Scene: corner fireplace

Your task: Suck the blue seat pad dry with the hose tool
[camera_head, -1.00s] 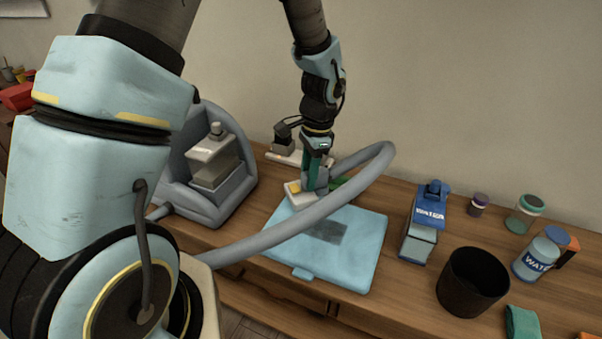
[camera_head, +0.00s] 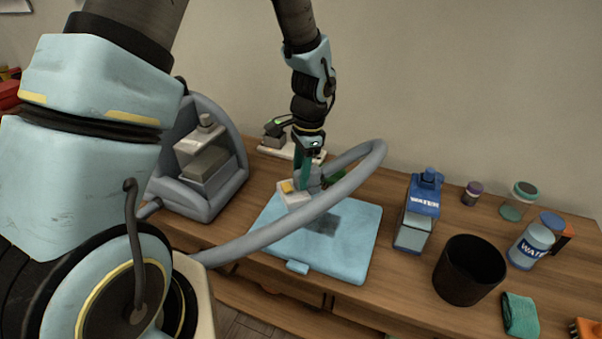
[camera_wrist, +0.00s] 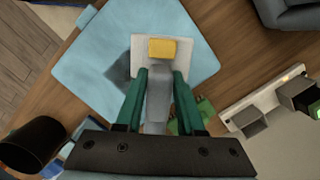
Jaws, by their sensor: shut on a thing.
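The light blue seat pad (camera_head: 345,262) lies flat on the wooden table, with a dark patch (camera_head: 322,224) near its middle. The pad also fills the upper middle of the wrist view (camera_wrist: 85,65). My gripper (camera_head: 308,178) is shut on the grey hose tool (camera_wrist: 158,95), its green fingers on both sides of the handle. The tool's pale head (camera_head: 293,197) with a yellow block is over the pad's far left part, beside the dark patch; I cannot tell whether it touches. The grey hose (camera_head: 300,220) arcs from the tool across the pad to the left.
A grey machine with a clear tank (camera_head: 200,165) stands left of the pad. On the right are a blue-and-white carton (camera_head: 417,212), a black bin (camera_head: 468,270), a water jar (camera_head: 530,245) and a teal cloth (camera_head: 520,315). A white strip (camera_head: 290,151) lies behind the gripper.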

